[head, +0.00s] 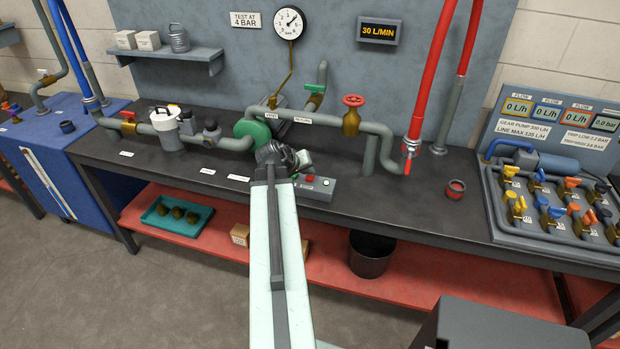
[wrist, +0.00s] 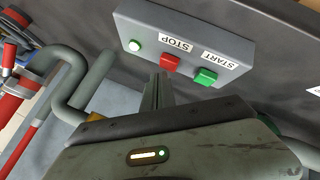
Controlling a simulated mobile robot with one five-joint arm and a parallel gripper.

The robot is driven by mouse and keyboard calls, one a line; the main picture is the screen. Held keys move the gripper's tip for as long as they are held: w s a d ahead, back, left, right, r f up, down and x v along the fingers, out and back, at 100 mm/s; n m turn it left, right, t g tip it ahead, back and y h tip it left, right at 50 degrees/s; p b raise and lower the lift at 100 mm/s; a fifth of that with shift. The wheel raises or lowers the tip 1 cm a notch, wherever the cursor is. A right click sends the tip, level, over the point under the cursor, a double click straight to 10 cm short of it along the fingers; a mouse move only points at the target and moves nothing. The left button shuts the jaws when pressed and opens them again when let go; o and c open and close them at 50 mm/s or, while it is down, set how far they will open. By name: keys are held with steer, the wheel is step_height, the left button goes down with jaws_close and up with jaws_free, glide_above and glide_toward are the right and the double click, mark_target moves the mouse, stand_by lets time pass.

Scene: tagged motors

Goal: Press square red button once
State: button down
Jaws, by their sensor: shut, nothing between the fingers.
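The square red button (wrist: 170,62) sits on a grey control box (wrist: 235,44) beside a STOP label in the wrist view. It also shows small in the head view (head: 310,179). A square green button (wrist: 206,76) by a START label is to its right. A round white-green lamp (wrist: 134,45) is to its left. My gripper (wrist: 160,77) is shut and empty, its tips appearing just beside the red button. I cannot tell whether they touch it. In the head view my gripper (head: 304,159) is over the near side of the bench by the box.
The dark bench (head: 215,175) carries grey pipework with a red handwheel valve (head: 353,101) behind the box. A red hose (head: 434,75) comes down to its right. A small red-rimmed fitting (head: 455,188) and a valve panel (head: 550,205) stand further right.

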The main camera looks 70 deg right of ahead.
mark_target(308, 178)
steer(key=shift+f+b, duration=0.45)
steer(key=shift+f, duration=0.2)
stand_by(0.5)
steer(key=shift+r, duration=0.1)
steer(key=shift+r+p, duration=0.8)
steer(key=shift+p, duration=0.1)
step_height(308, 178, up, 5)
steer(key=p, duration=0.5)
steer(key=shift+r, duration=0.15)
stand_by(0.4)
